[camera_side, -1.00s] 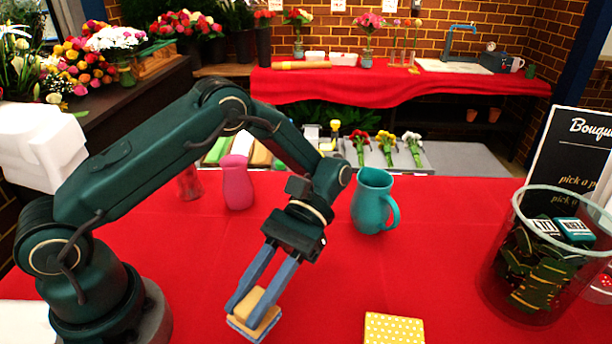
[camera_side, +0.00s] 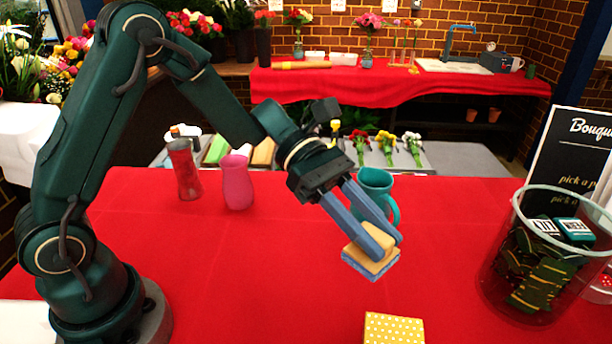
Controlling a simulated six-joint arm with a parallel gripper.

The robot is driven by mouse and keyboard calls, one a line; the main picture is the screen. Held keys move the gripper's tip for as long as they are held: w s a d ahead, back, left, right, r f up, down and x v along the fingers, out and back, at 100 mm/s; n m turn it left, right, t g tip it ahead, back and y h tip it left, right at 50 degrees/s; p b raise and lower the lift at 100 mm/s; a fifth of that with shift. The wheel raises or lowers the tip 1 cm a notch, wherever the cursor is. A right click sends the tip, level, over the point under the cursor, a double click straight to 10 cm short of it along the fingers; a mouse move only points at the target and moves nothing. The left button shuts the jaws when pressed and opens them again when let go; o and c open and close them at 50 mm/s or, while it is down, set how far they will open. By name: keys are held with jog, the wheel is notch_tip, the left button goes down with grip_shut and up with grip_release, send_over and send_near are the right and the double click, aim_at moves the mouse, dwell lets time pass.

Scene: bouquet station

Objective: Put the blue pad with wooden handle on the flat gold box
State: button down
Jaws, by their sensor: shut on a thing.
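My gripper (camera_side: 384,246) is shut on the pad with the wooden handle (camera_side: 371,262). Its light wooden block is between the fingers and its blue pad faces down. I hold it in the air above the red table, behind and above the gold box. The flat gold box (camera_side: 393,330) with white dots lies at the front edge of the picture, partly cut off. The pad and the box are apart.
A teal pitcher (camera_side: 375,183) stands just behind my gripper, partly hidden by it. A clear bin (camera_side: 500,290) of dark packets stands at the right. The red table (camera_side: 250,280) is clear at front left.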

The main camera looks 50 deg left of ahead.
jog(key=d+f, duration=0.1)
jog(key=d, duration=0.1)
jog(key=s+d+f, duration=0.1)
jog(key=d+f, duration=0.1)
jog(key=d, duration=0.1)
jog(key=s+d+f, duration=0.1)
jog(key=d, duration=0.1)
jog(key=shift+d+f, duration=0.2)
jog(key=shift+f, duration=2.15)
jog(key=shift+f, duration=0.1)
jog(key=c, duration=0.7)
grip_release()
jog(key=shift+o, duration=0.2)
